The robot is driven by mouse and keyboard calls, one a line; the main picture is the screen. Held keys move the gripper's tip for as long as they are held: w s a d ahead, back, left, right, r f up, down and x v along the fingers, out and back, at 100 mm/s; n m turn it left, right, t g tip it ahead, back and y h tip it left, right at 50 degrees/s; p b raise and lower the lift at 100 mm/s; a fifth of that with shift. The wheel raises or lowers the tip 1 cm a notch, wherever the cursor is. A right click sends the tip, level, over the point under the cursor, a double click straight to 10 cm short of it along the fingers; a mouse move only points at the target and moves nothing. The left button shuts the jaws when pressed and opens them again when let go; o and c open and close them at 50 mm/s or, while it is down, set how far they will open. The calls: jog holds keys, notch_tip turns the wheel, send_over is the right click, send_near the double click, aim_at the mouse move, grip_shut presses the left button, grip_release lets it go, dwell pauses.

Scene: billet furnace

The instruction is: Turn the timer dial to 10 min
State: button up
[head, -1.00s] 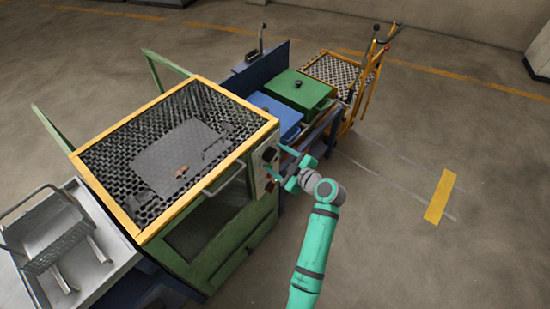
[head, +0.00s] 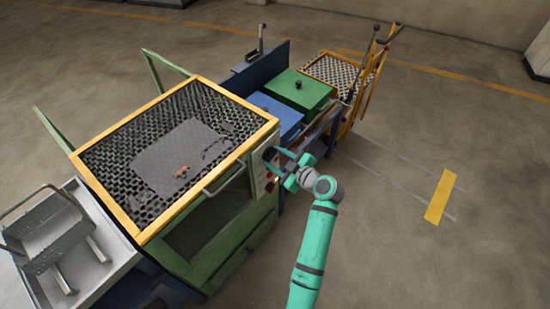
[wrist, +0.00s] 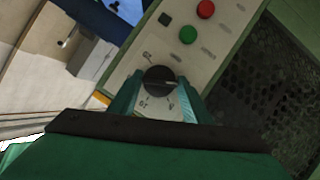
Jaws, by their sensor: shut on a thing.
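The timer dial (wrist: 158,76) is a round black knob with a white pointer line, on the pale control panel (wrist: 205,65) of the green furnace. In the wrist view its pointer lies to the right, toward the right finger. Small printed numbers surround it, one at upper left and others below; they are hard to read, and the lower left one may be 10. My gripper (wrist: 160,93) is shut on the dial, one green finger on each side. In the head view my gripper (head: 277,165) is at the panel and hides most of the dial.
A red button (wrist: 205,9) and a green button (wrist: 188,34) sit on the panel beyond the dial. The furnace's handle bar (head: 224,178) is close left of my gripper. Blue and green lidded boxes (head: 303,90) stand behind. Open floor lies to the right.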

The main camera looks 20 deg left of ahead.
jog(key=m+g+y, duration=0.2)
jog(key=m, duration=0.3)
jog(key=m+g+y, duration=0.2)
jog(key=m+g, duration=0.1)
jog(key=m, duration=0.3)
jog(key=m+g+y, duration=0.1)
jog(key=m+g, duration=0.2)
jog(key=m, duration=0.2)
jog(key=shift+w+d+f+m+y, duration=0.15)
jog(key=shift+w+f+m+y, duration=0.2)
jog(key=shift+w+m+y, duration=0.05)
dwell(0.4)
dwell(0.4)
jog(key=o, duration=1.1)
jog(key=shift+d, duration=0.1)
